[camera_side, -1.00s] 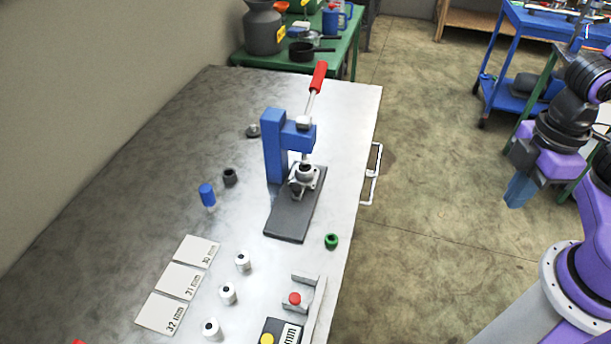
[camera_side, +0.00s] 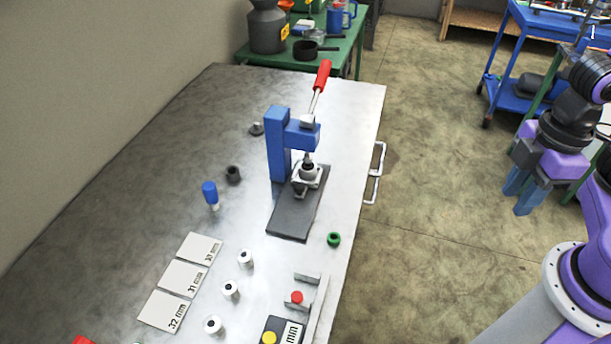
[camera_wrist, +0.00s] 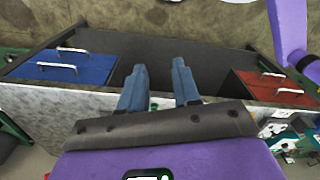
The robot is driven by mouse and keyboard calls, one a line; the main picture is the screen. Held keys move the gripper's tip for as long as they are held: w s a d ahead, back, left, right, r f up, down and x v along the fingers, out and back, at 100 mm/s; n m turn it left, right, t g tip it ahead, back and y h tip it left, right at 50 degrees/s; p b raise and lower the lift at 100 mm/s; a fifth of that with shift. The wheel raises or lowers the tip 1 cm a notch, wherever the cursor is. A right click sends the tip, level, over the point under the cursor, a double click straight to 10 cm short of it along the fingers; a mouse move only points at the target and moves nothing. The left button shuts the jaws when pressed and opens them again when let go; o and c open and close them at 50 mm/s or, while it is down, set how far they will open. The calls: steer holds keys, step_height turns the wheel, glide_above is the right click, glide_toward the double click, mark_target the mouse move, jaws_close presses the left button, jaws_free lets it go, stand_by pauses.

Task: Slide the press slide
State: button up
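A blue arbor press (camera_side: 278,145) with a red-handled lever (camera_side: 322,75) stands on the metal table. The lever is tilted up. A flat dark grey plate (camera_side: 290,222) extends forward from under the press, and a small metal housing (camera_side: 307,176) sits on it below the ram. I cannot tell which part is the press slide. My gripper (camera_side: 521,193) is off the table's right side, far from the press. Its two blue fingers are apart and empty; the wrist view also shows them (camera_wrist: 159,85). The press is not clearly visible in the wrist view.
White cylinders (camera_side: 231,290), label plates (camera_side: 182,278), a blue-handled tool (camera_side: 210,194), a green ring (camera_side: 333,239) and a red-button fixture (camera_side: 297,298) are on the table. A blue drawer (camera_wrist: 75,67) and a red drawer (camera_wrist: 270,87) have handles. The floor between arm and table is clear.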

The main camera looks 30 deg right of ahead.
steer(key=shift+o, duration=1)
steer(key=w+a+r+n+t+h, duration=0.1)
steer(key=w+a+n, duration=0.6)
steer(key=w+a, duration=0.7)
steer(key=shift+w+r+h, duration=0.3)
steer(key=shift+r, duration=0.2)
steer(key=w+a+f+n+t+h, duration=0.2)
steer(key=w+a+n, duration=0.5)
steer(key=w+a, duration=0.55)
glide_toward(299, 186)
steer(key=x, duration=0.9)
steer(key=shift+d+r, duration=0.1)
jaws_close()
